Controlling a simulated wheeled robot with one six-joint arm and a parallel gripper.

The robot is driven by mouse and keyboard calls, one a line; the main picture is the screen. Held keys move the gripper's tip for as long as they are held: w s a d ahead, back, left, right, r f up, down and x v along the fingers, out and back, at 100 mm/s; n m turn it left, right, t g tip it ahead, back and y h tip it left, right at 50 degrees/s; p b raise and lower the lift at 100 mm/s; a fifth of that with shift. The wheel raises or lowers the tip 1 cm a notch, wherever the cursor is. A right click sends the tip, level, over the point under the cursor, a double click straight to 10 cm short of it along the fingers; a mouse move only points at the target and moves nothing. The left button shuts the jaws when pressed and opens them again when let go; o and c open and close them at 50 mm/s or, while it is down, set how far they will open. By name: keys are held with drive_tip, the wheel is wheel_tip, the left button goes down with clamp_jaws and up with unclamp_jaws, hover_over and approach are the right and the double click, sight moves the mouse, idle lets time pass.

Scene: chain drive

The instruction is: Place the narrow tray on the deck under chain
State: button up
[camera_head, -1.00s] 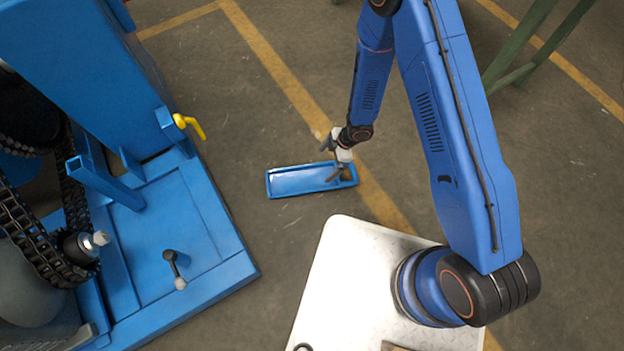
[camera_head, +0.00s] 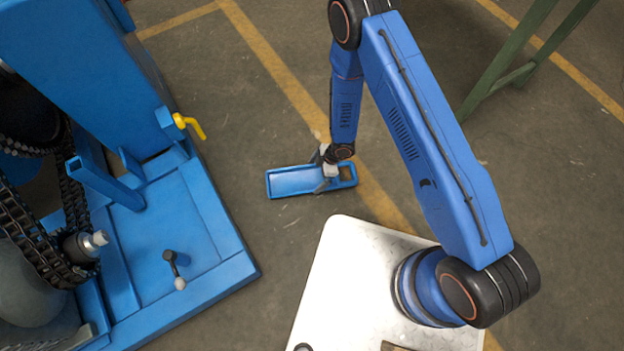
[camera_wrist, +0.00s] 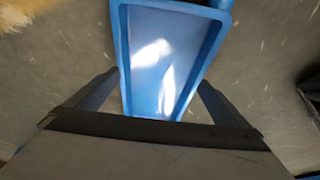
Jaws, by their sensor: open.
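The narrow tray (camera_head: 290,181) is a shallow blue tray lying on the floor between the blue machine and my base. Its inside is empty in the wrist view (camera_wrist: 150,85). My gripper (camera_head: 322,172) is open over the tray, right of its middle. In the wrist view my gripper's fingers (camera_wrist: 157,95) stand apart, one on each side of the tray; whether they touch its walls I cannot tell. The deck (camera_head: 150,245) is the flat blue base of the machine at left. The black chain (camera_head: 74,200) hangs at the deck's left side.
On the deck stand a small lever with a pale knob (camera_head: 179,283) and a slanted blue bar (camera_head: 105,183). A yellow handle (camera_head: 190,125) sticks out from the machine. A green stand (camera_head: 510,70) is at upper right. The floor between tray and deck is clear.

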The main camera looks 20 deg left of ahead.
drive_tip(key=shift+x, duration=1.05)
drive_tip(key=c, duration=1.5)
drive_tip(key=shift+c, duration=1.3)
drive_tip(key=shift+r, duration=0.1)
